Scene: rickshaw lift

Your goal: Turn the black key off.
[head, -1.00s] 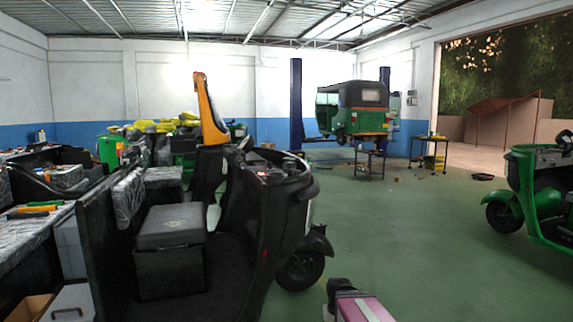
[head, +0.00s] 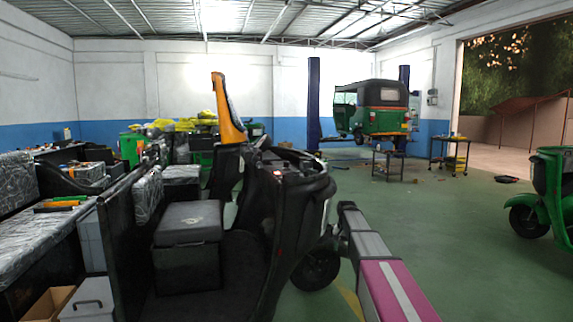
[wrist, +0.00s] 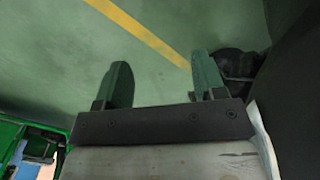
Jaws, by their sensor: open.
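I cannot make out the black key in either view. The nearest vehicle is a black rickshaw front and cab (head: 290,205), with a dashboard top and a black seat box (head: 188,235) inside. My gripper (wrist: 162,80) is open and empty in the wrist view, its two green-grey fingers apart over the green floor. In the head view my pink and grey arm reaches forward along the right side of the black rickshaw. The gripper itself cannot be made out there.
A dark wheel (wrist: 235,65) shows beyond the right finger in the wrist view. A green rickshaw (head: 552,195) stands at right, another on a lift (head: 372,110) at the back. Green floor (head: 440,230) is open at right.

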